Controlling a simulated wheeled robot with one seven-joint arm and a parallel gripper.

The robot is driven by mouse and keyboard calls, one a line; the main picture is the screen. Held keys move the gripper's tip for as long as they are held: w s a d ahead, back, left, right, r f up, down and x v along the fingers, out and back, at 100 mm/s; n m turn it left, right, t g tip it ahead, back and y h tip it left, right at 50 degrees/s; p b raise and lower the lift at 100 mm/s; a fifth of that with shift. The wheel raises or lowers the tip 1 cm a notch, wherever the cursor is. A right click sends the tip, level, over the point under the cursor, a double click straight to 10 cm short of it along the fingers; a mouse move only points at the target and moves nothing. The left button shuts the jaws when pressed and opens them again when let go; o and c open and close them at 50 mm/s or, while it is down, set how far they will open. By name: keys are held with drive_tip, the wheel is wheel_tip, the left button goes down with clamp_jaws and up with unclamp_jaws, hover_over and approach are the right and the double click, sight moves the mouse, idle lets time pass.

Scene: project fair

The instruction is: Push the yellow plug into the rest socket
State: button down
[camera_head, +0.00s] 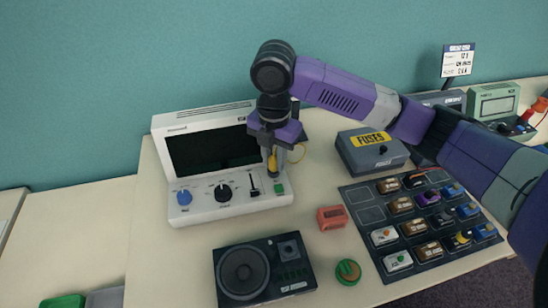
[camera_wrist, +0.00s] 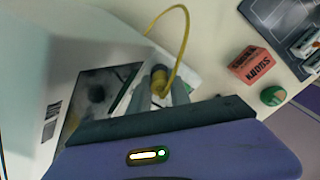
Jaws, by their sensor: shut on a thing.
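The yellow plug (camera_head: 272,163) is between the fingers of my gripper (camera_head: 273,158), over the right front part of the white console (camera_head: 230,211). My gripper is shut on it. In the wrist view the plug (camera_wrist: 159,79) shows at the fingertips, with a yellow cable (camera_wrist: 185,35) arcing up and away from it. The console has a dark screen (camera_head: 205,152), a blue knob, a black knob, a slider and a green button. I cannot make out the rest socket; the gripper and plug may hide it. I cannot tell whether the plug touches the console.
A red knobs box (camera_head: 331,217) and a green round piece (camera_head: 348,271) lie right of the console. A black speaker unit (camera_head: 264,270) lies in front. A grey fuses box (camera_head: 371,152) and a dark mat (camera_head: 371,214) with several small modules stand to the right.

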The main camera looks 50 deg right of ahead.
drive_tip(key=shift+f, duration=0.3)
drive_tip(key=c, duration=1.1)
unclamp_jaws()
drive_tip(key=o, duration=0.5)
drive_tip(key=shift+c, duration=0.2)
drive_tip(key=shift+r, duration=0.1)
drive_tip(key=shift+r+p, duration=3)
drive_tip(key=shift+r, duration=0.95)
